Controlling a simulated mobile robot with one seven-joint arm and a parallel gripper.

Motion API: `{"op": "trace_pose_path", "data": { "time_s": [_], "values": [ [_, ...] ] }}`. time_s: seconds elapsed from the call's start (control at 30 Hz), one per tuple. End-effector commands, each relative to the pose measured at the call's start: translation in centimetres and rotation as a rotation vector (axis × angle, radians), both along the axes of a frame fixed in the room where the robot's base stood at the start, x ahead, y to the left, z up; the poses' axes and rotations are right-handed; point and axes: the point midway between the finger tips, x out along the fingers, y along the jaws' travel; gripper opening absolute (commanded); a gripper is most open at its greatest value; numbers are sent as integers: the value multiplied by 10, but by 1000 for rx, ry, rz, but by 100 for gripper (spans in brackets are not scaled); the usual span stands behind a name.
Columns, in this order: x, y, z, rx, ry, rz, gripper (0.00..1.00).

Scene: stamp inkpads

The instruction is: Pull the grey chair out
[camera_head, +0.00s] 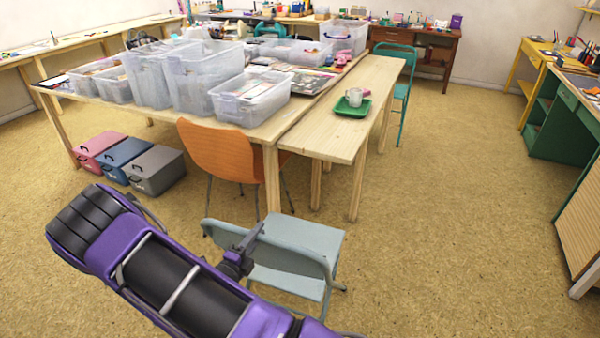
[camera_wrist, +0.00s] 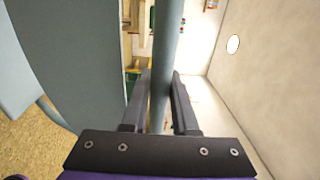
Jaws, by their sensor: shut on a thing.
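The grey chair (camera_head: 302,236) stands upright on the floor at the near end of the tables, its backrest towards me. It is a pale blue-grey folding type. My gripper (camera_head: 250,241) is at the upper edge of the backrest in the head view. In the wrist view, a grey tube of the chair (camera_wrist: 167,60) runs between the two dark fingers of my gripper (camera_wrist: 158,98), which are shut on it. The flat backrest panel (camera_wrist: 75,55) fills the left of that view. My arm hides part of the chair's lower near side.
An orange chair (camera_head: 215,152) stands behind it to the left, by the big table (camera_head: 270,134) with plastic bins. A narrow wooden table (camera_head: 340,135) holds a green tray (camera_head: 352,108). A teal chair (camera_head: 405,85) is farther back. Floor to the right (camera_head: 450,220) is clear.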

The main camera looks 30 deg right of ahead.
Motion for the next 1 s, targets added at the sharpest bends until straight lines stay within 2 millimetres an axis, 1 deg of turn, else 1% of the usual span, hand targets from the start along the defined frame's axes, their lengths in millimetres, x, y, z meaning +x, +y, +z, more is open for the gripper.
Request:
{"op": "trace_pose_path", "data": {
  "time_s": [0.03, 0.23, 0.73, 0.83, 1.0],
  "values": [
    [-1, -3, -8, 10, 15, -4, 29],
    [0, -1, -6, 9, 11, -1, 65],
    [0, 1, -4, 9, 8, 2, 65],
    [-5, 10, -3, 10, 8, 6, 65],
    [-20, 31, -2, 9, 8, 6, 65]
  ]
}}
